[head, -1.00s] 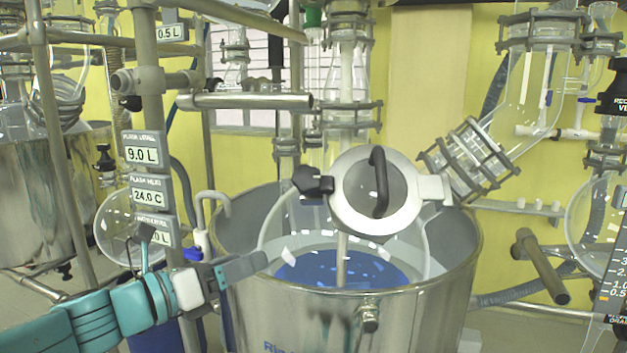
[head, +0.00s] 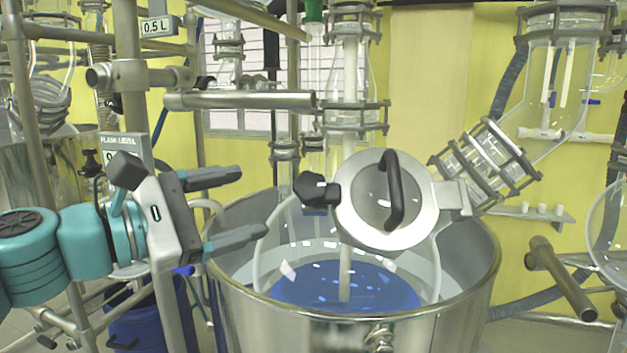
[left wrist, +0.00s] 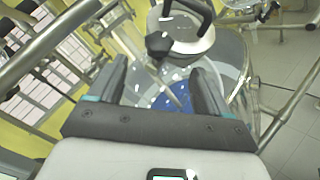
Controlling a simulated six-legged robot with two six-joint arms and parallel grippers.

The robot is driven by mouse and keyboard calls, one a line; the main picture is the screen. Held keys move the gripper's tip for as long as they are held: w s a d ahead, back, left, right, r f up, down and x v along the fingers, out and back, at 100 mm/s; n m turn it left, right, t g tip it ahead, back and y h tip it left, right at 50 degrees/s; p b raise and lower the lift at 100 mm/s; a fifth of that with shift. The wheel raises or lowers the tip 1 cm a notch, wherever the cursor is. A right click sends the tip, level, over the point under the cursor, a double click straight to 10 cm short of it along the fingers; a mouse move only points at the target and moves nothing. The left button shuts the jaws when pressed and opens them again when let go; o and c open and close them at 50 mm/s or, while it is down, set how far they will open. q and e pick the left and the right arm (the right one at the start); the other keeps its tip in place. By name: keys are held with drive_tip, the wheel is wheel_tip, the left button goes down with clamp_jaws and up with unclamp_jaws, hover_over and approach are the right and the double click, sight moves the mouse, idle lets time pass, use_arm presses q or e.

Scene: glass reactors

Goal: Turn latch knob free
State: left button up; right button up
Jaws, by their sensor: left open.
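The black latch knob (head: 313,190) sits at the left edge of a round steel lid (head: 362,215) with a dark window and a black loop handle (head: 391,190). The lid is on a glass reactor vessel with blue liquid (head: 340,288). My left gripper (head: 252,201) is open and empty to the left of the knob, its two fingers pointing toward it with a gap between. In the left wrist view the knob (left wrist: 159,45) shows beyond the open fingers (left wrist: 162,82), roughly between them. My right gripper is not in view.
A wide steel tub (head: 470,265) surrounds the vessel. A horizontal steel pipe (head: 250,100) runs above my left gripper, and upright posts stand beside the arm. A clamped glass side tube (head: 485,160) rises to the right of the lid.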

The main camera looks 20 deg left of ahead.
sight(300, 188)
use_arm(q)
drive_tip(key=p+x, duration=0.1)
drive_tip(key=x, duration=1.1)
drive_tip(key=shift+w+a+p, duration=0.1)
drive_tip(key=shift+a+p, duration=0.15)
drive_tip(key=shift+p, duration=0.15)
drive_tip(key=shift+w+d, duration=0.2)
drive_tip(key=shift+d, duration=0.15)
drive_tip(key=shift+a, duration=0.15)
drive_tip(key=shift+f, duration=0.1)
drive_tip(key=c, duration=1)
